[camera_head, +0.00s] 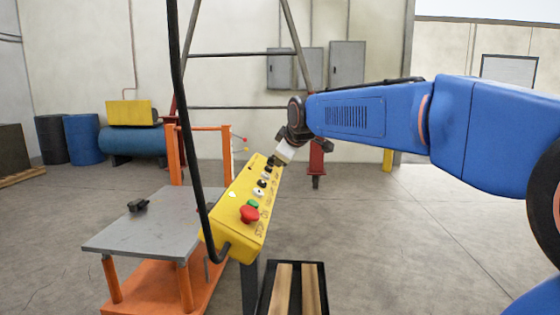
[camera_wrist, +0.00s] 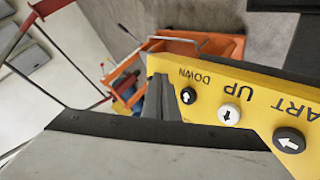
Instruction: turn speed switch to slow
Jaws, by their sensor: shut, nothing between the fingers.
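A yellow control pendant (camera_head: 240,205) hangs tilted in the head view, with a red mushroom button (camera_head: 249,214), a green button (camera_head: 253,203) and a row of black and white buttons. My gripper (camera_head: 276,161) is shut and empty at the pendant's upper far end. In the wrist view the shut fingers (camera_wrist: 160,90) cover or overlap the pendant's end, beside the black button (camera_wrist: 188,96) marked DOWN. A white button (camera_wrist: 229,114) marked UP and another black button (camera_wrist: 289,140) follow to the right. I cannot make out the speed switch; the fingers may hide it. Contact cannot be told.
A black tray (camera_head: 293,275) with wooden bars lies below. Open floor lies right.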

